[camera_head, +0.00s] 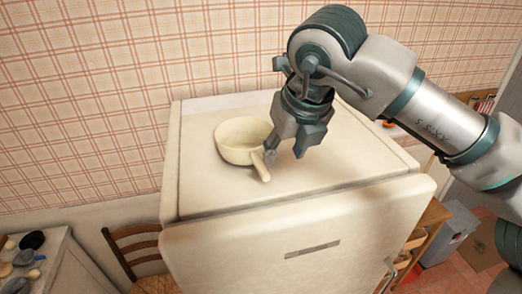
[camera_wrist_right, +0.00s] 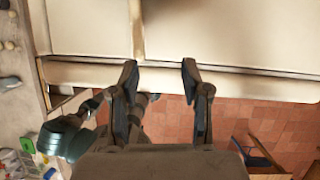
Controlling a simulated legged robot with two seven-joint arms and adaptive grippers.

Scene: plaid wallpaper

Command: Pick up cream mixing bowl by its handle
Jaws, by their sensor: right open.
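The cream mixing bowl (camera_head: 236,137) sits upright on the cream top of a fridge-like cabinet (camera_head: 195,190). Its short handle (camera_head: 261,167) points toward the front edge. My right gripper (camera_head: 285,156) is open, pointing down just right of the bowl, with one fingertip close beside the handle. Touching or apart cannot be told. In the right wrist view the two fingers (camera_wrist_right: 160,66) are spread apart. My left gripper is not seen.
Plaid wallpaper (camera_head: 80,90) stands behind the cabinet. A wooden chair (camera_head: 133,250) and a counter with small items (camera_head: 35,262) are at the lower left. Shelves with items (camera_head: 425,235) stand at the right. The cabinet top left of the bowl is clear.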

